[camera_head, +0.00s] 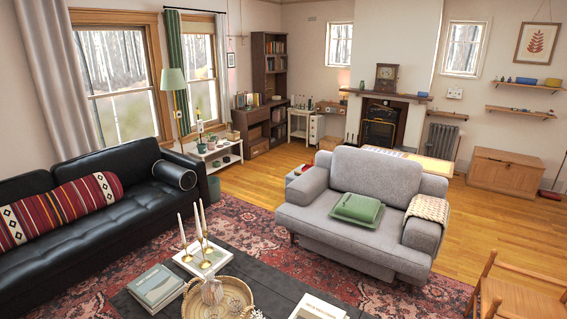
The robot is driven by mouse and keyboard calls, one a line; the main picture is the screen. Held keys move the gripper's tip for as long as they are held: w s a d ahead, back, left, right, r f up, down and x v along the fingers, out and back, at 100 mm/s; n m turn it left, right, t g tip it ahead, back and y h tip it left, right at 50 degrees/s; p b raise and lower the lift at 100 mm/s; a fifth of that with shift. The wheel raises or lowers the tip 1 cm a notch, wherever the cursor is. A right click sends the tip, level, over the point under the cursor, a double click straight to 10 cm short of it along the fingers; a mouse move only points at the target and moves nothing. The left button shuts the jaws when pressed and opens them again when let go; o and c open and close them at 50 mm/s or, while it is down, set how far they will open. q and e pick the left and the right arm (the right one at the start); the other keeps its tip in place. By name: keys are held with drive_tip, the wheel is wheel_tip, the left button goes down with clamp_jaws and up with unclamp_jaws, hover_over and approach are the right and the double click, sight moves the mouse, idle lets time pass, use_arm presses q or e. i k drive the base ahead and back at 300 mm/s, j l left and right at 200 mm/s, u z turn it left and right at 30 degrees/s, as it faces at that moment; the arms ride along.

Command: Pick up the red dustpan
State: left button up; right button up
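A small red thing (549,194) lies on the wood floor at the far right, beside the wooden chest. It may be the red dustpan, but it is too small to tell for certain. A thin upright stick rises just behind it near the picture's right edge. Neither of my grippers shows in the head view.
A grey armchair (362,200) stands in the middle on a red patterned rug (262,232). A dark coffee table (262,273) is in front and a wooden chair (520,290) at the lower right. A wooden chest (503,174) stands by the wall. Floor between armchair and chest is clear.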

sight(307, 167)
drive_tip(key=i+u, duration=0.15)
drive_tip(key=i, duration=3.45)
drive_tip(key=i+j+z, duration=0.1)
drive_tip(key=i, duration=0.8)
drive_tip(key=i+j, duration=0.1)
drive_tip(key=i, duration=0.75)
drive_tip(key=i+z, duration=0.15)
drive_tip(key=i, duration=0.25)
drive_tip(key=i+j+z, duration=0.15)
drive_tip(key=i, duration=0.2)
drive_tip(key=i+j+z, duration=0.15)
drive_tip(key=i, duration=0.2)
drive_tip(key=u, duration=2.15)
drive_tip(key=z, duration=2.3)
